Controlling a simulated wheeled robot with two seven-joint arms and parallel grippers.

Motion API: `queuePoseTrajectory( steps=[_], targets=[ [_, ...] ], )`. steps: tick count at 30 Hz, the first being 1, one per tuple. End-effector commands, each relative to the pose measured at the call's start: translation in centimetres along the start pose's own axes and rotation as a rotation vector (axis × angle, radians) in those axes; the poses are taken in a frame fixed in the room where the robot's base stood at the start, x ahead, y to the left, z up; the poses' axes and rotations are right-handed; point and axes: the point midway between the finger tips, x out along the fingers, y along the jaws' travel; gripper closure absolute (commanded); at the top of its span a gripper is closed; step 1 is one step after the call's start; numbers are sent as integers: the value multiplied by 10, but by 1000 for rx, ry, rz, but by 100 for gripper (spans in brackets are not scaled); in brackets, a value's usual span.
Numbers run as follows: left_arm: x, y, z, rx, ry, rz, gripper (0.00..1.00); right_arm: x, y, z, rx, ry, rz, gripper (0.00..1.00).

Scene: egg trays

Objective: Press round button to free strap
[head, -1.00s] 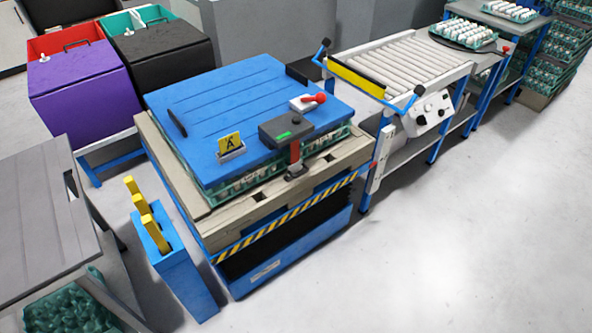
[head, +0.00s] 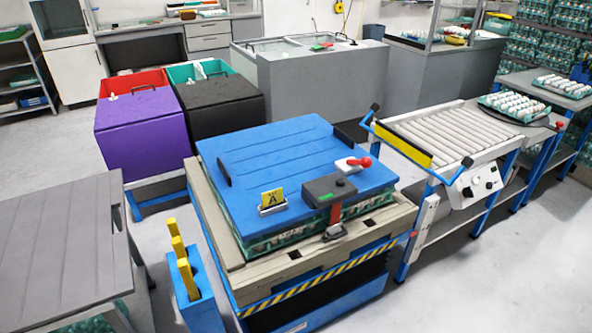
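A blue lid (head: 270,165) lies flat on green egg trays (head: 290,237) on a pallet (head: 285,262). A dark box (head: 328,190) with a green mark sits at the lid's near edge. A red strap (head: 335,212) hangs from this box down to a metal fitting (head: 335,231) at the pallet's edge. A white block with a red round-ended handle (head: 366,162) sits on the lid behind the box. A small round shape (head: 341,182) shows on top of the box, too small to tell if it is a button. Neither gripper is in view.
A roller conveyor (head: 435,135) with a white control box (head: 474,187) stands to the right. Purple (head: 140,137) and black (head: 222,122) bins stand behind left. A grey table (head: 60,240) and a blue holder with yellow handles (head: 195,300) are at left. Floor at lower right is clear.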

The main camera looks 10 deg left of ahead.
Motion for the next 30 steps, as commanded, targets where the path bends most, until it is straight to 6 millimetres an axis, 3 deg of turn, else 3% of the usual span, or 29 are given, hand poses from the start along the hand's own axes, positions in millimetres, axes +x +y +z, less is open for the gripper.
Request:
queuePoseTrajectory(
  steps=[7,11,30],
  targets=[
    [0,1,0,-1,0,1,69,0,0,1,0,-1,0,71],
    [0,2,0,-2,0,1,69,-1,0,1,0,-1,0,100],
    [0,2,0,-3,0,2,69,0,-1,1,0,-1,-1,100]
  ],
)
